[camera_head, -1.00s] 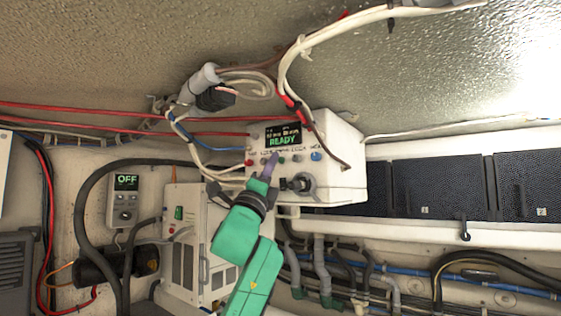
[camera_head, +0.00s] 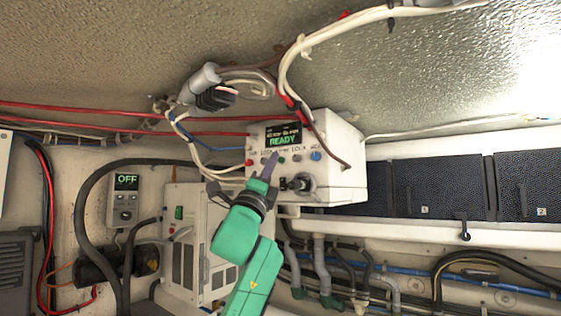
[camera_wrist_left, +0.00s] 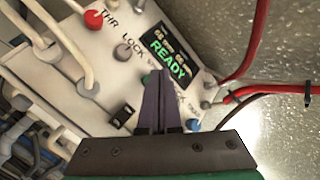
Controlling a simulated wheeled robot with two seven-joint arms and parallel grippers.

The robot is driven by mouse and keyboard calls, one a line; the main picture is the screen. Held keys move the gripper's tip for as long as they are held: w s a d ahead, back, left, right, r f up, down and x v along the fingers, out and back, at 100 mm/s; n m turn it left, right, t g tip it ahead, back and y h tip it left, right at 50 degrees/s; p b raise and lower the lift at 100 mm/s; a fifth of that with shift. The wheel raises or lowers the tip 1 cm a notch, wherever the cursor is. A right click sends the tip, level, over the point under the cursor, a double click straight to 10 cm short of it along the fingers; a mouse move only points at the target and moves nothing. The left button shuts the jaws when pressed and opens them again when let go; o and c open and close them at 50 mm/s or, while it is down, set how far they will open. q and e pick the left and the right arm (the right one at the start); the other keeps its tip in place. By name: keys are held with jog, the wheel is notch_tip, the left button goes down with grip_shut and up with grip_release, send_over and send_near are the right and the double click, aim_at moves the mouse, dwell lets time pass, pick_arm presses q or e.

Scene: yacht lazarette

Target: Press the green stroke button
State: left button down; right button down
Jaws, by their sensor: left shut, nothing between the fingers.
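A white control box (camera_head: 340,160) hangs on the wall with a display (camera_head: 283,137) reading READY in green. Below it runs a row of small buttons: a red one (camera_head: 249,162), a grey one, the green button (camera_head: 282,160), another grey one and a blue one (camera_head: 316,156). My left gripper (camera_head: 273,157) is shut and empty, its dark fingertips just left of the green button in the head view. In the left wrist view the green button (camera_wrist_left: 146,78) peeks out beside the fingertips (camera_wrist_left: 159,75), partly hidden. I cannot tell whether they touch. My right gripper is not in view.
A black connector (camera_head: 298,184) juts from the box below the buttons, close to my fingers. White and red cables (camera_head: 300,95) loop above and left of the box. A small unit (camera_head: 125,200) reading OFF is on the wall at left.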

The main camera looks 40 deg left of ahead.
pick_arm(q)
jog(key=shift+w+r, duration=0.1)
jog(key=shift+w, duration=0.05)
dwell(0.3)
jog(key=shift+w+p, duration=0.3)
jog(key=shift+w, duration=0.35)
dwell(0.5)
jog(key=shift+s, duration=0.75)
jog(key=shift+s, duration=0.1)
